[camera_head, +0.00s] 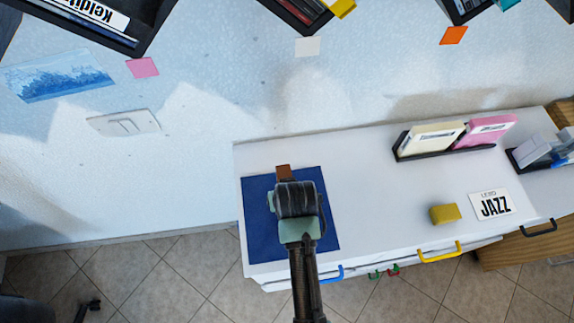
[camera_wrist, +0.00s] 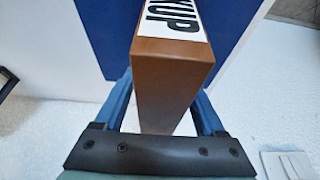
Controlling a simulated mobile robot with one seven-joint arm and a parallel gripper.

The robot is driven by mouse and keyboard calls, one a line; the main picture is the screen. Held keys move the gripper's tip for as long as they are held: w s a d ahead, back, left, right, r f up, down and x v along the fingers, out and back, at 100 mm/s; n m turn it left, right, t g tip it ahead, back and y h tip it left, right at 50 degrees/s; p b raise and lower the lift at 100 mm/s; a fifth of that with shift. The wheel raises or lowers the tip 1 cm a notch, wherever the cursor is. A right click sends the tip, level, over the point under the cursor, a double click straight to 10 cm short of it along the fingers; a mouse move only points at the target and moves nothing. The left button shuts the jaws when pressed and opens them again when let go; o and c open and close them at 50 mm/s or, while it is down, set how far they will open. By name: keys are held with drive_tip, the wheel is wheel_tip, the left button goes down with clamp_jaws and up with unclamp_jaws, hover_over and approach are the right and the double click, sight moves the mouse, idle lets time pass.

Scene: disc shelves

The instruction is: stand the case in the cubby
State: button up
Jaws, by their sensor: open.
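The case (camera_wrist: 172,80) is a brown, slim box with a white label in black letters ending in "KUP". In the wrist view it stands out between the two blue fingers of my gripper (camera_wrist: 164,98), which are apart on either side of it; contact cannot be told. In the head view my gripper (camera_head: 287,192) is over the blue mat (camera_head: 262,235), and a brown end of the case (camera_head: 284,172) shows just beyond it. Dark wall cubbies show along the top: left (camera_head: 140,38), middle (camera_head: 290,22) and right (camera_head: 462,14). Their insides are mostly cut off.
A white counter (camera_head: 370,215) carries a black rack (camera_head: 440,153) with a cream case and a pink case, a yellow block (camera_head: 445,213) and a "JAZZ" card (camera_head: 491,204). A switch plate (camera_head: 124,123) is on the wall. The counter's middle is clear.

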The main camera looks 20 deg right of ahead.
drive_tip(key=v, duration=1.2)
drive_tip(key=shift+r, duration=0.15)
